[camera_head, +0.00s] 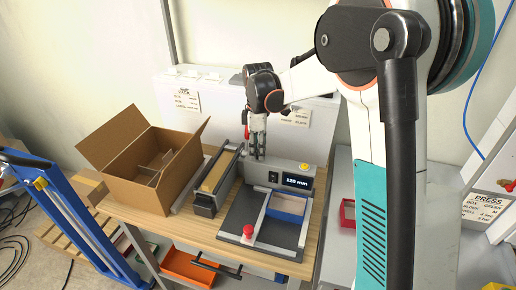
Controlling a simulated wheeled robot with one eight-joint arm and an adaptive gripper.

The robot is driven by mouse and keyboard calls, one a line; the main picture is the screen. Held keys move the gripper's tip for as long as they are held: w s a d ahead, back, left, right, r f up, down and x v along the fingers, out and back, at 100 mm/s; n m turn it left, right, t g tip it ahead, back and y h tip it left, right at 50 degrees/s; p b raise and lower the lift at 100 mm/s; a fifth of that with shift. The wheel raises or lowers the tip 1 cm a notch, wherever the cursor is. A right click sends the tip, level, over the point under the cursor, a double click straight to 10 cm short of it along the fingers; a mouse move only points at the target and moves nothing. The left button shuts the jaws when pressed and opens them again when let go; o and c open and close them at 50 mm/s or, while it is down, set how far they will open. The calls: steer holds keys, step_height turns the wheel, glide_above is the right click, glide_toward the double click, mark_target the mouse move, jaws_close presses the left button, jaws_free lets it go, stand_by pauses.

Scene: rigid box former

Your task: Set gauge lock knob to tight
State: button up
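My gripper (257,150) points down over the back of the bench machine, left of the machine's display (297,182), which reads 120 mm. Its fingers are small and close together; I cannot make out whether they touch or hold anything. A red knob (249,231) stands at the front of the machine's grey bed (232,217), well in front of the gripper. No label shows that it is the gauge lock knob, and its setting is not readable. A small red part (246,132) shows beside the gripper; I cannot tell what it belongs to.
An open cardboard box (142,185) stands left on the wooden bench (200,235). A long grey holder (205,200) with brown strips lies between box and machine. A blue-edged tray (287,207) sits on the bed. A blue frame (75,215) stands at left. A white cabinet (215,100) stands behind.

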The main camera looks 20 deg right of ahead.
steer(key=shift+m, duration=0.4)
steer(key=m+p, duration=0.1)
steer(key=m, duration=0.2)
steer(key=shift+m, duration=0.3)
steer(key=m+p, duration=0.1)
steer(key=m, duration=0.3)
steer(key=shift+m, duration=0.3)
steer(key=m, duration=0.4)
steer(key=shift+p, duration=0.3)
steer(key=m, duration=0.4)
steer(key=shift+m, duration=0.4)
steer(key=o, duration=1.1)
steer(key=shift+c, duration=0.2)
